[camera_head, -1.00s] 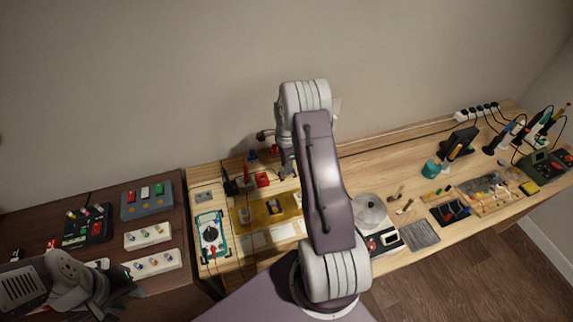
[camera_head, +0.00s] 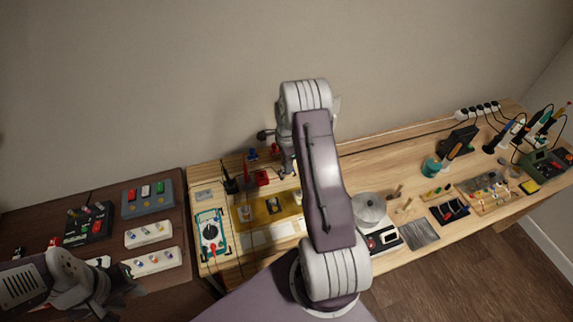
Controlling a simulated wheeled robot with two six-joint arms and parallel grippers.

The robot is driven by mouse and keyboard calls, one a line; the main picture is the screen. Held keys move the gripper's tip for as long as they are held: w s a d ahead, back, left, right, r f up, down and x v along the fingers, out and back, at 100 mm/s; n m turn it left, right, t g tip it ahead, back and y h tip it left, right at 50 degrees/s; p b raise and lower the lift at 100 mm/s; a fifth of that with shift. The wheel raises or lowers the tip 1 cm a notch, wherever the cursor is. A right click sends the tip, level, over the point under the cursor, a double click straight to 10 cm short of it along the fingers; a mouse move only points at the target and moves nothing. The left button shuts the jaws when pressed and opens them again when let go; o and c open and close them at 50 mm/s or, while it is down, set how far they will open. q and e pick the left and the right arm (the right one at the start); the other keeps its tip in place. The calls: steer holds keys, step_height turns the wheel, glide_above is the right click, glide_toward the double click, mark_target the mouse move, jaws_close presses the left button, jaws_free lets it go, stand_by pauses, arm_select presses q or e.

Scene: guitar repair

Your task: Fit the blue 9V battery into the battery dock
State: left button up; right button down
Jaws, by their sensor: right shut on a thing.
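My right arm rises through the middle of the view, and its gripper (camera_head: 286,166) points down over the back of the wooden workbench. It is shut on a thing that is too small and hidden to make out. I cannot pick out the blue 9V battery for sure. A small blue thing (camera_head: 253,154) stands at the back of the bench, left of this gripper. I cannot clearly identify the battery dock; a yellow plate (camera_head: 290,213) with small dark parts on it lies in front of the gripper. My left gripper (camera_head: 128,286) is at the lower left, over the dark table; its jaws are unclear.
A teal multimeter (camera_head: 210,231) lies left of the yellow plate. Red parts (camera_head: 262,177) stand behind it. My right arm hides the bench's middle. Trays and tools, including a parts tray (camera_head: 487,190), fill the right side. Switch panels (camera_head: 149,198) lie on the dark table.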

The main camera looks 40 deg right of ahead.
steer(key=shift+f+b, duration=0.7)
steer(key=shift+f, duration=0.35)
steer(key=c, duration=1.1)
jaws_free()
steer(key=o, duration=0.4)
steer(key=shift+r, duration=0.15)
step_height(320, 180, up, 7)
steer(key=p, duration=0.5)
steer(key=shift+p, duration=0.4)
